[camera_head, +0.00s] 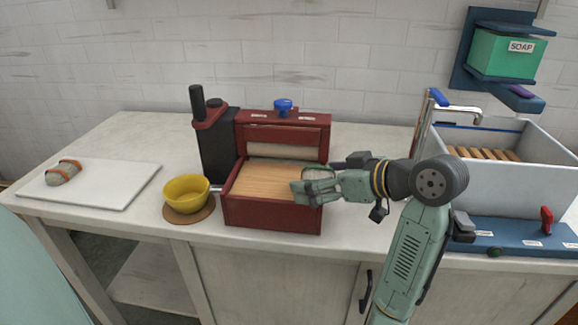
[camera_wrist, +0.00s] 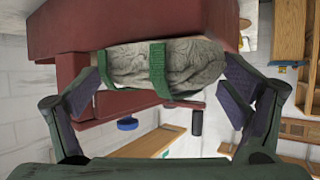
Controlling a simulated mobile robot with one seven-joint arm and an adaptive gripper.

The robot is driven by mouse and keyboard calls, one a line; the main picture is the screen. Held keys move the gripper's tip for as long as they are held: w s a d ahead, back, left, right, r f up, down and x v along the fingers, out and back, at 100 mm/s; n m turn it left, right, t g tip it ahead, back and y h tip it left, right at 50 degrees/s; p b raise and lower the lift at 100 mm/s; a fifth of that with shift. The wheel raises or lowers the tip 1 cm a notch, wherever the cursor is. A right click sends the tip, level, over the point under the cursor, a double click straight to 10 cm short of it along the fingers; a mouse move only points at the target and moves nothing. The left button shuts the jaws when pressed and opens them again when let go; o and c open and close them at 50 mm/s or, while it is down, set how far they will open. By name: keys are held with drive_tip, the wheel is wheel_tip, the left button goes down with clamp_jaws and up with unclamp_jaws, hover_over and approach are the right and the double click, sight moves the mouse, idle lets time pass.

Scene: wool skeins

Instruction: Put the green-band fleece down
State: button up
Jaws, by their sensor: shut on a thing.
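The green-band fleece (camera_wrist: 190,66) is a grey, wrinkled bundle with green bands, filling the upper middle of the wrist view. My gripper (camera_wrist: 160,88) is shut on it, one finger at each side. In the head view my gripper (camera_head: 303,190) is over the front right part of the red machine's wooden bed (camera_head: 262,180). The fleece is mostly hidden there by the fingers. I cannot tell whether it touches the bed.
The red machine (camera_head: 270,214) has a roller (camera_head: 283,151) and a blue knob (camera_head: 283,106). A yellow bowl (camera_head: 186,190) stands to its left. An orange-band fleece (camera_head: 62,173) lies on a white board (camera_head: 110,187) at far left. A grey sink (camera_head: 520,183) is at right.

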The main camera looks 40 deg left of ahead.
sight(305, 170)
drive_tip(key=a, duration=0.4)
drive_tip(key=shift+w+a+p, duration=0.1)
drive_tip(key=shift+p, duration=0.25)
drive_tip(key=a, duration=0.2)
drive_tip(key=a+p, duration=0.1)
drive_tip(key=a, duration=0.1)
drive_tip(key=shift+w+f, duration=0.1)
drive_tip(key=shift+f, duration=0.15)
drive_tip(key=shift+d+f, duration=0.15)
drive_tip(key=shift+f, duration=0.4)
drive_tip(key=o, duration=0.7)
